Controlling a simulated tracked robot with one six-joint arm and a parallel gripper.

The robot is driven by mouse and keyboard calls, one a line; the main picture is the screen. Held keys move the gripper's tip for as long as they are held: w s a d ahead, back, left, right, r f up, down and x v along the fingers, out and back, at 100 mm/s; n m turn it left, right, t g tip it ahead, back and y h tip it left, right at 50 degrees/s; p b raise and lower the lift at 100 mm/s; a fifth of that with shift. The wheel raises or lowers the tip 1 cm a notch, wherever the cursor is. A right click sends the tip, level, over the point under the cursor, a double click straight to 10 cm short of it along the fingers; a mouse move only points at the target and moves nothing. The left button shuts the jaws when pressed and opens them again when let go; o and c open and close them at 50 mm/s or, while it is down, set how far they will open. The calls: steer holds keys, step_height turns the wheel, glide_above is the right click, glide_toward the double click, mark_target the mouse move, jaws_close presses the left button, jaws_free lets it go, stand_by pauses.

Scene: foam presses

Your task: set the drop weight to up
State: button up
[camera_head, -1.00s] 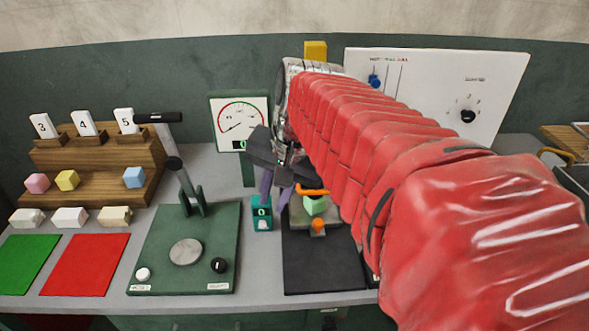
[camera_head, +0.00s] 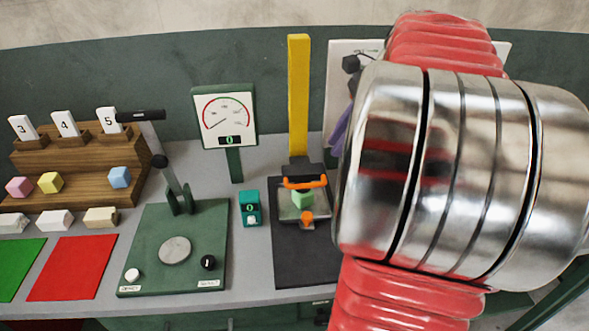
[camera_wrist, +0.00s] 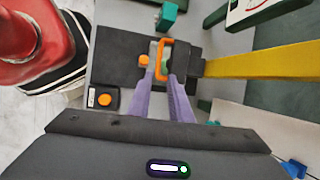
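The drop press has a yellow column (camera_head: 299,100) on a black base plate (camera_head: 290,262). A dark block (camera_head: 305,170) with an orange handle (camera_head: 305,183), seemingly the drop weight, sits low at the column's foot. A green foam block (camera_head: 303,198) is just below the handle. In the wrist view the handle (camera_wrist: 163,58) and the yellow column (camera_wrist: 265,62) show ahead of my gripper (camera_wrist: 164,78). Its purple fingers are apart, with the handle's near end in line with the gap; contact cannot be told. In the head view my arm hides most of the gripper.
A teal counter box (camera_head: 250,208) and a dial gauge (camera_head: 224,118) stand left of the press. Farther left is a green lever press (camera_head: 175,250). A black box with an orange button (camera_wrist: 104,98) lies near the base plate. A white panel (camera_head: 340,60) is behind my arm.

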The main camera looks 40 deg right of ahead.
mark_target(311, 185)
steer(key=x, duration=1.4)
steer(key=shift+c, duration=0.6)
steer(key=shift+r, duration=0.1)
jaws_close()
steer(key=shift+r, duration=0.1)
